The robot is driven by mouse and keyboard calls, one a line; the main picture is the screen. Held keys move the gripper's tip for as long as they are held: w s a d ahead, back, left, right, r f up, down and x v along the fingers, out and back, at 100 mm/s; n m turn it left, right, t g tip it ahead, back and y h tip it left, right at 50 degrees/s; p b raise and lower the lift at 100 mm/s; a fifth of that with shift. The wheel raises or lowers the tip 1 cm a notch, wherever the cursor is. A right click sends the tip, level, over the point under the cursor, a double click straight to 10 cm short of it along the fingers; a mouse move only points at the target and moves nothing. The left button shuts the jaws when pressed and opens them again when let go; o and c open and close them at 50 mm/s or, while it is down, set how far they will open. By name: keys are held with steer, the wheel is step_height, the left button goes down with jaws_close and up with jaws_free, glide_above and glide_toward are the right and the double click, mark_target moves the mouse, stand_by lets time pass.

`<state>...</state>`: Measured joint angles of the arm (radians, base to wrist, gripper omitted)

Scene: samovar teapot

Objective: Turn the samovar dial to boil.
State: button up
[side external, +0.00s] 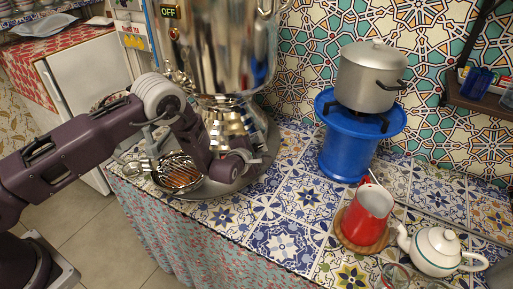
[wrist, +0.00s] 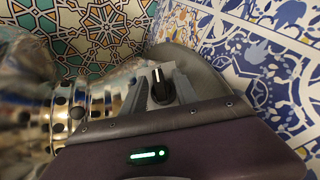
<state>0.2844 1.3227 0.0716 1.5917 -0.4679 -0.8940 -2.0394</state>
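The samovar (side external: 228,45) is a tall, shiny metal urn at the back of the counter, with a small display reading OFF (side external: 169,12). In the wrist view, its dial (wrist: 161,88) is a black knob with a white pointer line, on a small silver plate. The line points roughly up in that picture. My gripper (wrist: 160,95) is open, with one finger on each side of the dial. I cannot tell whether either finger touches it. In the side view, my wrist is low in front of the samovar's base, and the fingertips and dial are hidden.
The samovar stands on a round grey tray (side external: 255,165). A metal strainer-like piece (side external: 178,172) lies near my wrist. To the right are a blue stand (side external: 347,150) with a grey pot (side external: 370,78), a red jug (side external: 366,215) and a white teapot (side external: 436,250). Tiles between are clear.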

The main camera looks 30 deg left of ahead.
steer(key=v, duration=0.7)
